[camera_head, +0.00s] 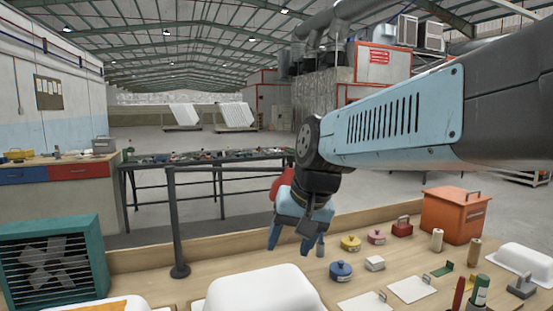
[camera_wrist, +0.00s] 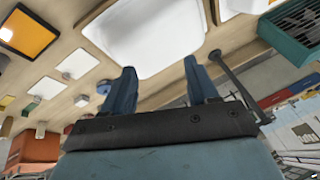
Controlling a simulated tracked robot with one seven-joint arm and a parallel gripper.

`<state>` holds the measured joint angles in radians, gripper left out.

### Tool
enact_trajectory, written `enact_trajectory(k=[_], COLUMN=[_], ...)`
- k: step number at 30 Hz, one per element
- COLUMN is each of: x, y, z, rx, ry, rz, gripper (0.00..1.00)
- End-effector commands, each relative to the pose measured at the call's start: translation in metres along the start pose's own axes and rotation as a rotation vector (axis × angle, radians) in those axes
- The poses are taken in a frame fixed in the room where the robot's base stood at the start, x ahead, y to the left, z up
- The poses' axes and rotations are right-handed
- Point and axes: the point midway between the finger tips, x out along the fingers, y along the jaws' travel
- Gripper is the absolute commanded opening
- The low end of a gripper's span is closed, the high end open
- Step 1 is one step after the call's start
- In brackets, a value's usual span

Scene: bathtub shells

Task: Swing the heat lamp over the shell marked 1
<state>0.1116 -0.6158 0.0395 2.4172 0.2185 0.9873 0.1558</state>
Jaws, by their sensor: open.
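The heat lamp has a dark upright post (camera_head: 177,220) on a round foot at the bench's back edge. Its thin bar runs right from the post top, and a red shade (camera_head: 283,183) shows partly behind my gripper (camera_head: 291,243). The post also shows in the wrist view (camera_wrist: 237,83), right of my fingers. My gripper is open and empty, pointing down above the bench. A white tub shell (camera_head: 262,290) lies in front of it, and in the wrist view a large shell (camera_wrist: 145,35) lies beyond my fingertips. Other shells show at left (camera_head: 108,305) and right (camera_head: 527,261). I can read no numbers.
A teal fan heater (camera_head: 55,265) stands at left. Right of my gripper are a blue pot (camera_head: 340,271), a yellow pot (camera_head: 350,243), white plates (camera_head: 411,289) and an orange box (camera_head: 455,215). Bare wood (camera_head: 215,277) shows between post and gripper.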

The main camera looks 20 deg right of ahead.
Motion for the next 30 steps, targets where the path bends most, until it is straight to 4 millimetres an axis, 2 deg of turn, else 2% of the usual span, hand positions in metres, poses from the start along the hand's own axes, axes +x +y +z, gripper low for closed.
enact_trajectory(k=[9,14,17,23,27,30], x=[0.012,0.015,0.016,0.014,0.01,0.007], y=[-0.021,-0.019,-0.011,0.024,0.065,0.097], z=[-0.08,-0.132,-0.169,-0.245,-0.296,-0.326], rx=[0.637,0.935,1.113,1.438,1.628,1.731], ry=[-0.248,-0.369,-0.445,-0.6,-0.707,-0.773], rz=[-0.224,-0.358,-0.45,-0.665,-0.835,-0.951], gripper=[0.59,0.59,0.59,0.59,0.59,0.59])
